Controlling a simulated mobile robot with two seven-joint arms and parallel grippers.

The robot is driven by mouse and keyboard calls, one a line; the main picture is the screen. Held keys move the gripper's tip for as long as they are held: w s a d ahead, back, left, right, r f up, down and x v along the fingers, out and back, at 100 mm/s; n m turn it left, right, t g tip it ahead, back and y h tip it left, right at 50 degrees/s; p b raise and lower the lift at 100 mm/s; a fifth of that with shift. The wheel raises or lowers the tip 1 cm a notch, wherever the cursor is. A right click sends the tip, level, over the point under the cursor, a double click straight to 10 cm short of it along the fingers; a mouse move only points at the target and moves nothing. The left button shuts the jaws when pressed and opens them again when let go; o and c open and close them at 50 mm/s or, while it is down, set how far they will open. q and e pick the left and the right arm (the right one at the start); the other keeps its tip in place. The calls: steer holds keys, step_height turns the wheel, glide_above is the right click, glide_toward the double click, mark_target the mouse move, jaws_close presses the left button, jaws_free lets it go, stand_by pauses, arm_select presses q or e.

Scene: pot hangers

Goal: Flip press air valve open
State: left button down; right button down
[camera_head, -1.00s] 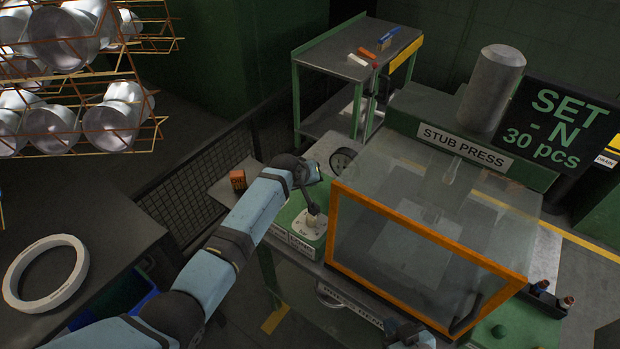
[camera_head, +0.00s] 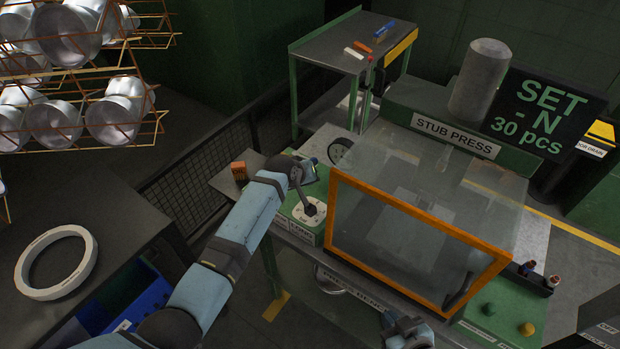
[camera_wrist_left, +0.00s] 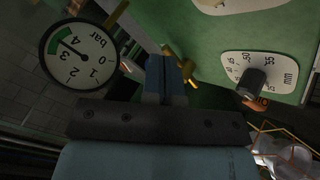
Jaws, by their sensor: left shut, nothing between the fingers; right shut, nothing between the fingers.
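In the left wrist view a brass valve piece (camera_wrist_left: 180,62) on the green press housing stands just beyond my left gripper (camera_wrist_left: 166,68), whose blue fingers are shut and empty. The fingers overlap part of it, and I cannot tell whether they touch. The valve's handle position is unclear. A round pressure gauge (camera_wrist_left: 78,52) is on the left. In the head view my left gripper (camera_head: 311,171) is beside the gauge (camera_head: 340,151), above the press's left side; the valve is hidden there. My right gripper (camera_head: 408,328) is shut and empty in front of the press.
A black-knobbed dial (camera_head: 309,210) is on the press's green box, close to my left wrist. The orange-framed press guard (camera_head: 420,234) stands to the right. Green and yellow buttons (camera_head: 526,329) are at front right. A white ring (camera_head: 57,262) lies on the left table.

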arm_select(q)
steer(key=s+r, duration=0.1)
steer(key=r, duration=0.1)
steer(key=s+d+r, duration=0.1)
steer(key=s+r, duration=0.1)
steer(key=shift+s+r, duration=0.1)
steer(key=shift+s, duration=0.2)
steer(key=shift+s+r, duration=0.1)
arm_select(e)
steer(key=shift+w+d+f, duration=0.1)
steer(key=shift+w+f, duration=0.3)
steer(key=shift+w, duration=0.1)
arm_select(q)
steer(key=shift+a, duration=0.1)
